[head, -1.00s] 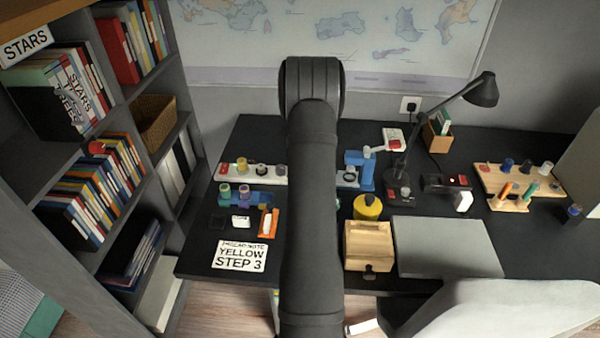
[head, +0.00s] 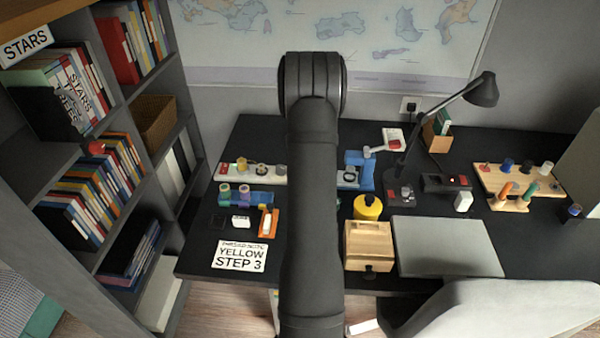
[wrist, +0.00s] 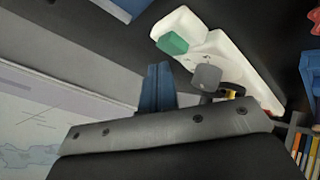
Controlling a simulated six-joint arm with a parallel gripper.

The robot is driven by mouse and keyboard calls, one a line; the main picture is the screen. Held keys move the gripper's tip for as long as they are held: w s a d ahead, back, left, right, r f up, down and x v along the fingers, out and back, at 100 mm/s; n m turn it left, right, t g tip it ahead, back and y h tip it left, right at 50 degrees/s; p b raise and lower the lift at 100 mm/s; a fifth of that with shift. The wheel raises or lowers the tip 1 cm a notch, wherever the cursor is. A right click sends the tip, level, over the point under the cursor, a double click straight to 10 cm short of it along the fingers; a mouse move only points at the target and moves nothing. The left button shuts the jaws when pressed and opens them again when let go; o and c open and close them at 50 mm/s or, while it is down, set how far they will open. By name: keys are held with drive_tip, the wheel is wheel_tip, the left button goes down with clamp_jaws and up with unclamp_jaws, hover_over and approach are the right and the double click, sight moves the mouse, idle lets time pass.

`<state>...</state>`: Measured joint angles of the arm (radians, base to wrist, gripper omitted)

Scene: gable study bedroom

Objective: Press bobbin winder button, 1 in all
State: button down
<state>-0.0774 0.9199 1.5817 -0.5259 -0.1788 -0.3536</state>
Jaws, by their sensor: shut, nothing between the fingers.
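A long white base (head: 276,175) with several small spools lies at the back left of the desk, partly hidden by my arm; it may be the bobbin winder. In the wrist view a white body (wrist: 228,52) carries a green block (wrist: 172,42) and a grey cylinder (wrist: 206,77). I cannot tell for sure which part is the button. My gripper (wrist: 158,68) shows as two blue-grey fingers, shut and empty, beside the white body. I see a gap in the picture between the fingertips and the green block, but cannot judge depth. The head view hides my gripper behind the arm.
A blue stand (head: 362,172) is just right of my arm. A yellow bottle (head: 367,208), a wooden box (head: 368,246) and a grey laptop-like slab (head: 446,247) lie nearer. A desk lamp (head: 482,90) leans over the right. A note (head: 240,257) reads "YELLOW STEP 3".

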drive_tip(key=shift+r, duration=2.45)
drive_tip(key=shift+f, duration=0.1)
drive_tip(key=shift+r, duration=1.2)
drive_tip(key=shift+f, duration=0.1)
drive_tip(key=w+d+r+m+h, duration=0.2)
drive_tip(key=w+r+h, duration=0.25)
drive_tip(key=w, duration=0.35)
drive_tip(key=a+f+g, duration=0.2)
drive_tip(key=a+g, duration=0.2)
drive_tip(key=a, duration=0.3)
drive_tip(key=shift+a, duration=0.25)
idle(2.5)
